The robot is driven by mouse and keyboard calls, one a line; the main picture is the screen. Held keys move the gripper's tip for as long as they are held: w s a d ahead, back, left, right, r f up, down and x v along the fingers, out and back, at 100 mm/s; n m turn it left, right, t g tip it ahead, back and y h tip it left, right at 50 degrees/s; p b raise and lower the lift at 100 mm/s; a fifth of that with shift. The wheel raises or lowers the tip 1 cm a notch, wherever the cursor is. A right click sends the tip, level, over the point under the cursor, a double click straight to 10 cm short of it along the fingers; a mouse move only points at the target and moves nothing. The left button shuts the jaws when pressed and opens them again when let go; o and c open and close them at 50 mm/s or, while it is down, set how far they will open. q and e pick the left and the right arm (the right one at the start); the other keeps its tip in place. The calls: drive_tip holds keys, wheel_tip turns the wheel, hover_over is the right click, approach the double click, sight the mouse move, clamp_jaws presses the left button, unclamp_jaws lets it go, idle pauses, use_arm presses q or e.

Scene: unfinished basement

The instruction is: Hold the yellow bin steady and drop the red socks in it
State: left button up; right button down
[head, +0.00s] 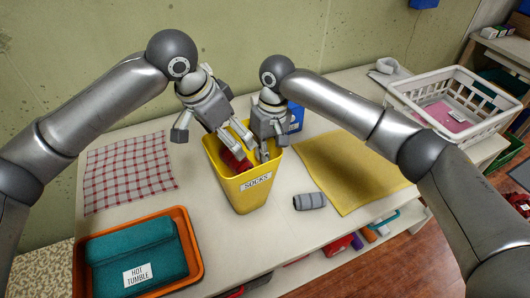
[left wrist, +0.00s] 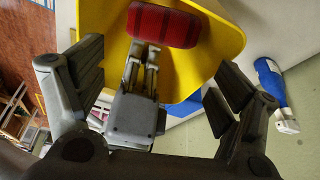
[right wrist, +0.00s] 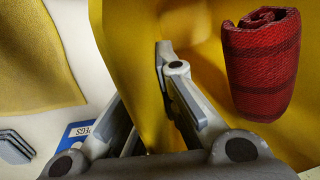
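The yellow bin (head: 240,190), labelled SOCKS, stands upright on the table. The rolled red socks (head: 235,161) are inside its opening, partly hidden by my left gripper; they show whole in the left wrist view (left wrist: 164,25) and right wrist view (right wrist: 261,65). I cannot tell whether they rest on the bottom. My left gripper (head: 212,137) is above the bin, fingers wide apart and empty. My right gripper (head: 262,155) is at the bin's right side, its fingers close together on the rim, one inside the wall; it also shows in the left wrist view (left wrist: 143,55).
An orange tray (head: 196,246) with a teal towel (head: 140,258) is front left, behind it a checked cloth (head: 130,170). Grey rolled socks (head: 310,201) and a yellow cloth (head: 350,180) lie right of the bin.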

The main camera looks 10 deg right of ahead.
use_arm(q)
drive_tip(key=shift+o, duration=0.4)
drive_tip(key=shift+r, duration=0.35)
drive_tip(key=v, duration=1.1)
drive_tip(key=shift+a+r, duration=0.15)
use_arm(e)
drive_tip(key=c, duration=1.6)
unclamp_jaws()
drive_tip(key=shift+o, duration=0.2)
